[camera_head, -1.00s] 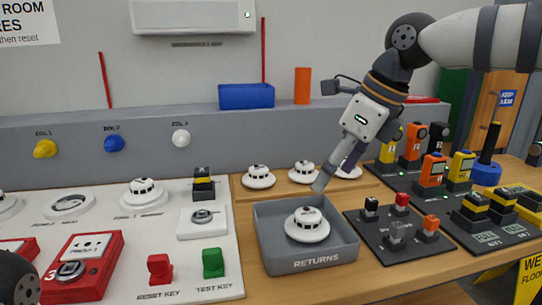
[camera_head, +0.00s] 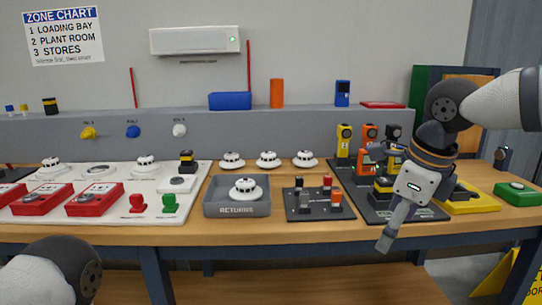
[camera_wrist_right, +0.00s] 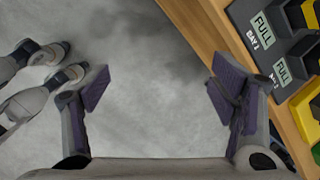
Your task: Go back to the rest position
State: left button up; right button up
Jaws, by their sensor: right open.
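My right gripper (camera_head: 388,238) hangs in front of the table's right half, pointing down, with nothing held. The right wrist view shows its two purple-padded fingers (camera_wrist_right: 160,90) spread wide, with only grey floor between them. The table edge and the dark bay board (camera_wrist_right: 268,50) lie to the right of the fingers there. My left arm shows only as a rounded link at the lower left of the head view; its gripper is out of frame.
The wooden table (camera_head: 280,232) holds a grey RETURNS tray (camera_head: 222,210) with a white detector (camera_head: 244,190) in it. A dark board (camera_head: 318,208) with small coloured blocks stands beside it. A yellow floor sign (camera_head: 500,278) is at the lower right.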

jog(key=s+d+f+n+h, duration=0.25)
jog(key=f+n, duration=0.35)
jog(key=f, duration=0.7)
jog(key=s+d+f+n+h, duration=0.1)
jog(key=s+f+n+h, duration=0.35)
jog(key=f, duration=0.85)
jog(key=s+a+f+n+y, duration=0.25)
jog(key=s+f+n, duration=0.6)
jog(key=s, duration=0.45)
jog(key=s+a+f+n+g+y, duration=0.1)
jog(key=s+n+g, duration=0.4)
jog(key=s, duration=1.4)
jog(key=shift+s+a+f+n+y, duration=0.15)
jog(key=shift+s+a+n+y, duration=0.35)
jog(key=shift+y, duration=0.75)
